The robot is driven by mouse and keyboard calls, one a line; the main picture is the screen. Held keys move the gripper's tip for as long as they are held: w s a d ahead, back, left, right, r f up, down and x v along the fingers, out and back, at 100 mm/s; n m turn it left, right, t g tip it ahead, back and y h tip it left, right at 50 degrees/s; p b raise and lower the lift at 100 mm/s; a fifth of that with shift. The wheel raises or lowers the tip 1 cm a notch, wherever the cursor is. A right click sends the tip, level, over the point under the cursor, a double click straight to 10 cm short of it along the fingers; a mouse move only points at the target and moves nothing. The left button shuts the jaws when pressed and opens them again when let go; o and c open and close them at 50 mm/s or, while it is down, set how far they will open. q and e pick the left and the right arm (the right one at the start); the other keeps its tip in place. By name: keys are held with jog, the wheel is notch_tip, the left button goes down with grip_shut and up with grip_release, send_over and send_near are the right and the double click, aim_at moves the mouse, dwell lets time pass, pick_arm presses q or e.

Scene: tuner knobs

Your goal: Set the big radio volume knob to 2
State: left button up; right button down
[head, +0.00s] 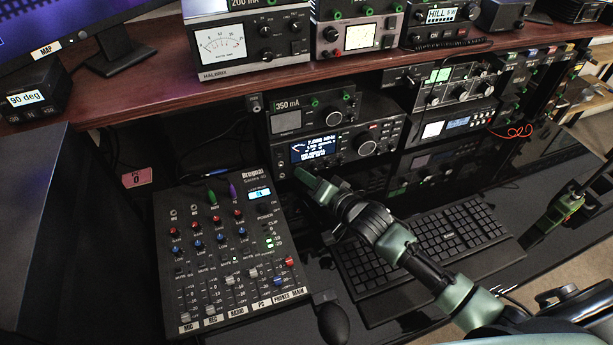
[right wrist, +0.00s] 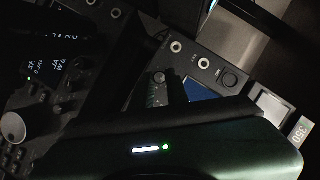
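The radio with the lit blue display (head: 314,149) sits on the shelf under the desk top in the head view. Its large round knob (head: 364,146) is right of the display. I cannot read which knob is the volume or its setting. My right gripper (head: 312,183) is just below the display, close to the radio's lower left front. Part of the front there is hidden. My left gripper is out of view.
A mixer (head: 225,255) with several knobs and sliders stands left of my right arm. A keyboard (head: 425,250) lies under the arm. A 350 mA unit (head: 290,121) sits above the radio. More radios are stacked to the right. A dark mouse (head: 333,322) is near the front.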

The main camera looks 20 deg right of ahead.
jog(key=shift+r, duration=0.1)
jog(key=shift+r+n+h+p, duration=0.25)
jog(key=shift+n+p, duration=0.25)
jog(key=shift+p, duration=0.6)
jog(key=n+h+p, duration=0.1)
jog(key=n+p, duration=0.1)
jog(key=p, duration=0.1)
jog(key=shift+a+g+h+p, duration=0.25)
jog(key=shift+g+h+p, duration=0.05)
jog(key=shift+h, duration=0.05)
jog(key=shift+a+n+h+p, duration=0.1)
jog(key=shift+n+h+p, duration=0.6)
jog(key=shift+n, duration=0.4)
jog(key=shift+a+f+n+h, duration=0.1)
jog(key=shift+n+h, duration=0.2)
jog(key=shift+n, duration=0.3)
jog(key=shift+f+n+h, duration=0.1)
jog(key=shift+n+h, duration=0.4)
jog(key=shift+n, duration=0.1)
jog(key=shift+a+n+h+b, duration=0.15)
jog(key=shift+n+h+b, duration=0.55)
jog(key=shift+n+b, duration=0.15)
jog(key=shift+n+h+b, duration=0.3)
jog(key=shift+n, duration=0.25)
